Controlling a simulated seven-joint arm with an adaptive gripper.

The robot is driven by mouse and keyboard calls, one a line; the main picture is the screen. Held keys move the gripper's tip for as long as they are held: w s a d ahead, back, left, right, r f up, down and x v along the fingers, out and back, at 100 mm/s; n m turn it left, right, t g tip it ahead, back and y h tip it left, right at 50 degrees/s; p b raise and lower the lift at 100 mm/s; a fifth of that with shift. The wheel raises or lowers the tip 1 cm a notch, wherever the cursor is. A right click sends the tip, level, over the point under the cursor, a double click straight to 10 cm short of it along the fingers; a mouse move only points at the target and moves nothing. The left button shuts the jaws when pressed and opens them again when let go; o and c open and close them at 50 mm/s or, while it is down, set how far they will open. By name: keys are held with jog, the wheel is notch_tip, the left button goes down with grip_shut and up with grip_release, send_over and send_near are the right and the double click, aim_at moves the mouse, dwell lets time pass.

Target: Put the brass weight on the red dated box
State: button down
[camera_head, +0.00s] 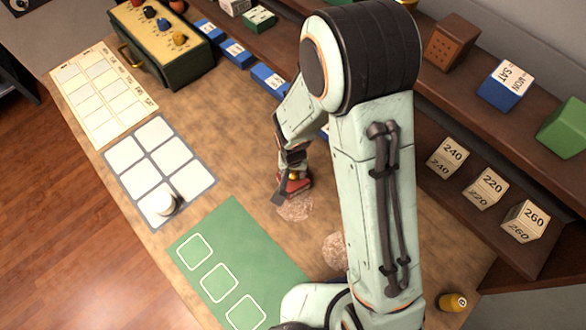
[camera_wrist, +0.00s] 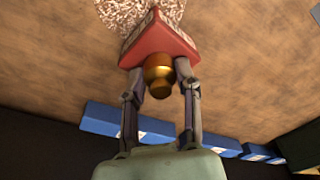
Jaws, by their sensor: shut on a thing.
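The brass weight (camera_wrist: 158,74) is a small golden cylinder with a rounded, narrower end. It sits between the two fingers of my gripper (camera_wrist: 160,76), which is shut on it. The red box (camera_wrist: 160,38) lies just beyond the fingertips, right against the weight in the wrist view; whether they touch is hard to tell. A pale printed strip shows on the box's edge, too small to read.
Blue boxes (camera_head: 270,80) line the back of the table. Numbered blocks (camera_head: 486,187) stand on the right shelf. A yellow cylinder (camera_head: 453,302) lies front right.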

jog(key=c, duration=0.8)
grip_release()
notch_tip(320, 180, up, 12)
jog(key=s, duration=0.2)
jog(key=s+d+r+g, duration=0.1)
jog(key=s+d+r, duration=0.3)
jog(key=s, duration=0.3)
jog(key=s+d+r+n+g, duration=0.1)
jog(key=s+d+r, duration=0.3)
jog(key=s, duration=0.4)
jog(key=shift+s+d+y, duration=0.15)
jog(key=shift+d+y, duration=0.25)
jog(key=shift+d, duration=0.25)
